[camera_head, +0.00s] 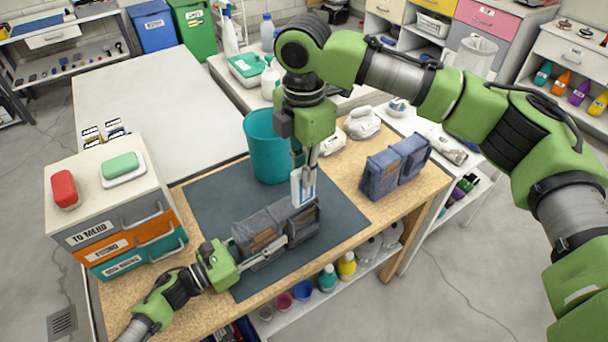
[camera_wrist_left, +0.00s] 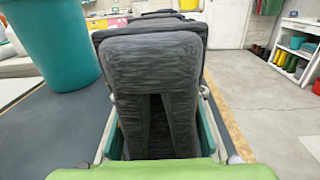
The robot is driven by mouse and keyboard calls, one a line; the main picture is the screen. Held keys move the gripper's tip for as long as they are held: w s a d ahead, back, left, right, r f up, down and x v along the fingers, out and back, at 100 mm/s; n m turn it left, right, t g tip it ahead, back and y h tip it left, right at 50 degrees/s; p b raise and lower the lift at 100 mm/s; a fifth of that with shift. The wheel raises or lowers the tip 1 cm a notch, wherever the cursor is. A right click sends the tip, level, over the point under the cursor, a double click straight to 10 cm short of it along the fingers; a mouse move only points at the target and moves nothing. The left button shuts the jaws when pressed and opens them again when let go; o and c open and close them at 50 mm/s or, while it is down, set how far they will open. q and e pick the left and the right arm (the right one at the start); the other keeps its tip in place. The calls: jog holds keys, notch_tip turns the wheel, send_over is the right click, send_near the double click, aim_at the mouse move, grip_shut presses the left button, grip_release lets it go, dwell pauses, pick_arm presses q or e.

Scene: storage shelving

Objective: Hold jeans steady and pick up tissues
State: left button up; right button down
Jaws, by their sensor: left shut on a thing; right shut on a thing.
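The dark grey folded jeans (camera_head: 298,218) stand on the dark mat in the middle of the bench. My left gripper (camera_head: 268,246) is shut on the jeans from their near left side. In the left wrist view the jeans (camera_wrist_left: 155,70) fill the space between the fingers. My right gripper (camera_head: 307,168) reaches down from above and is shut on a small white and blue tissues pack (camera_head: 297,189). The pack is upright at the top of the jeans; its lower end is close to them, and I cannot tell whether it is still inside a pocket.
A teal bin (camera_head: 265,150) stands just behind the jeans. Another pair of blue jeans (camera_head: 383,174) stands to the right on the wooden bench. A drawer unit (camera_head: 85,222) with a red item (camera_head: 64,187) and a green item (camera_head: 120,165) on top stands at left. The mat's front is clear.

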pick_arm(q)
jog(key=shift+f, duration=0.1)
jog(key=o, duration=1.6)
jog(key=shift+c, duration=0.2)
